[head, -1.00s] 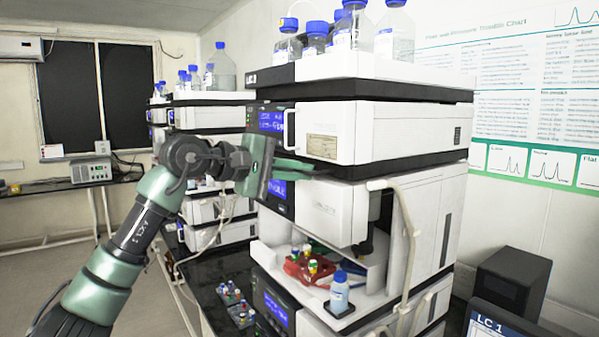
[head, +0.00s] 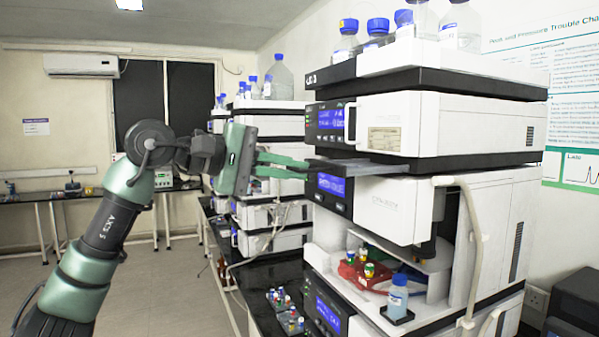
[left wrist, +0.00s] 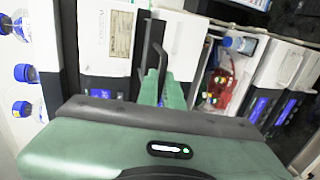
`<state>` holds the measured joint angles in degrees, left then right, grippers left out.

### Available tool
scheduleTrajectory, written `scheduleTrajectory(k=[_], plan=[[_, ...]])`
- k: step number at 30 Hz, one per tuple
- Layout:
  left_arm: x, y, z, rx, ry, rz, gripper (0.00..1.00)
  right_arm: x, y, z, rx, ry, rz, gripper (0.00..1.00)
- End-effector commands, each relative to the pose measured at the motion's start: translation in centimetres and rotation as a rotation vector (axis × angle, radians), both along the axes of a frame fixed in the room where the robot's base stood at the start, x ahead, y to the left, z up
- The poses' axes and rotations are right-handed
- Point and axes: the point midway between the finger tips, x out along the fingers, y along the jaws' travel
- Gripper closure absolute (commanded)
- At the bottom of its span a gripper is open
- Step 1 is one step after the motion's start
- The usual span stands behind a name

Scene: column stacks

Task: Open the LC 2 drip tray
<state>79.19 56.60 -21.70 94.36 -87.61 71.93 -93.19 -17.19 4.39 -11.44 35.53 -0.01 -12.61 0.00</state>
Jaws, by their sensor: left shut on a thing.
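The drip tray (head: 362,167) is a thin grey slab in the slot between the upper white module and the module below it on the near stack. It sticks out past the module fronts, with its flat top showing. My left gripper (head: 306,168) reaches in from the left, its green fingers shut on the tray's front edge. In the left wrist view, the green fingers (left wrist: 163,92) close around a dark, thin part of the tray (left wrist: 154,55). The stack's label at the top left is too small to read surely. My right gripper is not in view.
Blue-capped bottles (head: 460,25) stand on top of the stack. Below the tray are an open bay with a red vial rack (head: 362,272) and a small blue-capped bottle (head: 397,296). A white hose (head: 476,240) hangs at the right. Another stack (head: 265,175) stands behind my gripper.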

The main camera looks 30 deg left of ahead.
Motion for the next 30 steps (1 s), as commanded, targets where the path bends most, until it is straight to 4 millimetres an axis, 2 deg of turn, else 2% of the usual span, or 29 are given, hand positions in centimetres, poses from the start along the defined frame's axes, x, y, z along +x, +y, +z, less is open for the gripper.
scheduleTrajectory(k=[2,3,4,15,24,30], plan=[[0.0,-0.2,-0.4,0.005,0.009,-0.005,1.00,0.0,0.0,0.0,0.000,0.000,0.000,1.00],[0.1,-0.2,-0.4,0.005,0.009,-0.005,0.88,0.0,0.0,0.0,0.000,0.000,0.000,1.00],[0.1,-0.2,-0.4,0.005,0.009,-0.005,0.85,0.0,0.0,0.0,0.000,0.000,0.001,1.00],[-0.3,0.2,-0.1,0.002,0.002,-0.001,0.85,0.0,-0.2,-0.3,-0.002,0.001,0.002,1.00],[-4.1,3.2,0.8,0.003,0.002,0.001,0.85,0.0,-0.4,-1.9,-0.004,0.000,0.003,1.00],[-5.7,4.3,1.3,0.003,0.004,-0.002,0.85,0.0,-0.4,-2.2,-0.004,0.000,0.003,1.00]])
